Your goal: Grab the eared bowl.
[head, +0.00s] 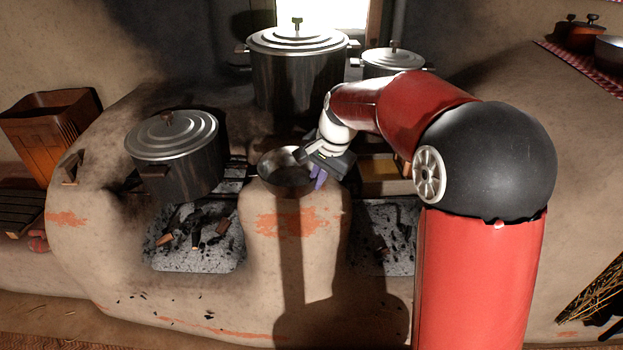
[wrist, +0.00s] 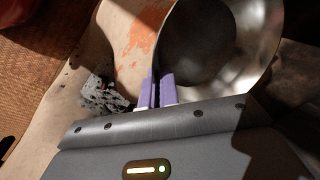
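The eared bowl (head: 280,181), a dark metal bowl, sits on the clay pillar between the two fire openings in the head view. In the wrist view the bowl (wrist: 255,50) fills the upper right, with its hollow facing the camera. My gripper (head: 318,179) is at the bowl's right side in the head view, pointing down. In the wrist view its purple fingers (wrist: 156,88) are close together, one on each side of the bowl's rim, with only a thin dark line between them. They look shut on the rim. The fingertips are partly hidden by the bowl wall.
A lidded pot (head: 177,160) stands close on the left. A large lidded pot (head: 298,80) stands behind, and a smaller one (head: 392,62) at back right. Ash and charred wood (head: 200,238) lie in the left opening. The pillar front is clear.

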